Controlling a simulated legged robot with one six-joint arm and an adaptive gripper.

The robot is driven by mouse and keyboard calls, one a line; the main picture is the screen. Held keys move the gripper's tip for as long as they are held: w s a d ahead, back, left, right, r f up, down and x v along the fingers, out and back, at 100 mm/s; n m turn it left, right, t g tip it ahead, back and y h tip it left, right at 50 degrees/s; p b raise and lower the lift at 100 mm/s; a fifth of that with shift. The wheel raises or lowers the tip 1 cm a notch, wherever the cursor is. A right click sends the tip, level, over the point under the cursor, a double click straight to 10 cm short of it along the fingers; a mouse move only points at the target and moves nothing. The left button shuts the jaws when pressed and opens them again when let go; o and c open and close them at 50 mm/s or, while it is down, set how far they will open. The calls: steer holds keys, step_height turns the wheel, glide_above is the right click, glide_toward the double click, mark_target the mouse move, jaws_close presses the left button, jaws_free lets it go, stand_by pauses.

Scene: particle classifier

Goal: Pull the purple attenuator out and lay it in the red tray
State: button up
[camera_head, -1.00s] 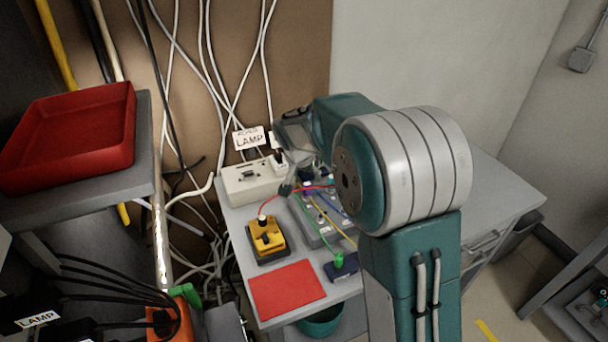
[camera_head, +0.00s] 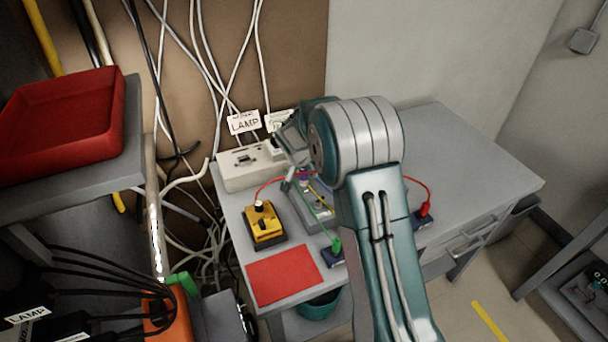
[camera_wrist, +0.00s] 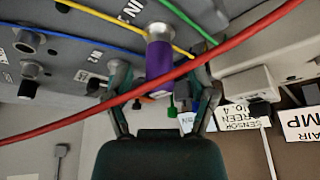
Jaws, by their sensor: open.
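The purple attenuator (camera_wrist: 160,65) sticks out of the grey panel box (camera_wrist: 85,50) in the wrist view. Only a sliver of it (camera_head: 303,177) shows in the head view, beside my arm. My gripper (camera_wrist: 160,82) is open, with one finger on each side of the attenuator in the picture; contact is not visible. In the head view my gripper (camera_head: 290,176) is over the box, partly hidden by my arm. The red tray (camera_head: 62,118) is empty and sits on a grey shelf at the left.
A red cable (camera_wrist: 95,112) crosses close in front of the attenuator; yellow, green and blue cables run nearby. A yellow switch box (camera_head: 264,228), a red mat (camera_head: 285,275) and a white power strip (camera_head: 248,168) are on the desk. The desk's right side (camera_head: 450,160) is mostly clear.

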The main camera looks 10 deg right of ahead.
steer(key=shift+w+f, duration=0.15)
steer(key=shift+f, duration=0.3)
jaws_close()
steer(key=shift+r, duration=0.65)
steer(key=s+a+r, duration=0.1)
steer(key=s+r, duration=1)
steer(key=s, duration=0.3)
steer(key=shift+a+r, duration=0.2)
steer(key=shift+r, duration=0.15)
